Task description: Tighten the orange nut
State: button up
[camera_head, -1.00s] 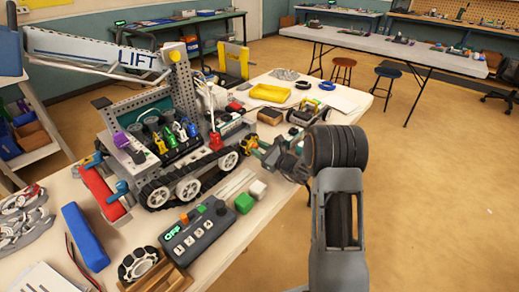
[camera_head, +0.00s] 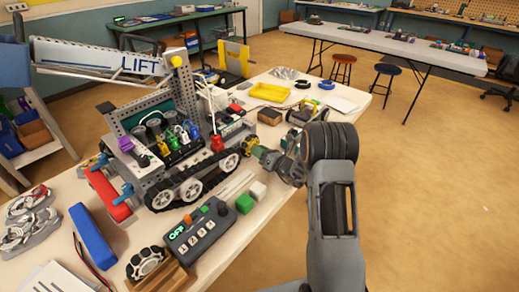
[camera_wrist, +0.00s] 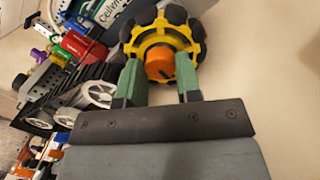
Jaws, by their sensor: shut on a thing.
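The orange nut (camera_wrist: 159,65) sits at the hub of a yellow wheel (camera_wrist: 182,36) with dark rollers in the wrist view. My gripper (camera_wrist: 160,74) has its two green fingers on either side of the nut, shut on it. In the head view my gripper (camera_head: 262,154) reaches in from the right to the near right end of the tracked robot (camera_head: 190,160). The wheel's yellow edge (camera_head: 249,144) shows just beyond the fingers there. The nut itself cannot be made out in the head view, and its thread is hidden.
A yellow tray (camera_head: 271,92) lies farther back.

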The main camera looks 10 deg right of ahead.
jog(key=shift+f+m, duration=0.15)
jog(key=shift+m, duration=0.55)
jog(key=o, duration=0.9)
jog(key=v, duration=1.3)
jog(key=shift+s+d, duration=0.1)
jog(key=shift+s, duration=0.3)
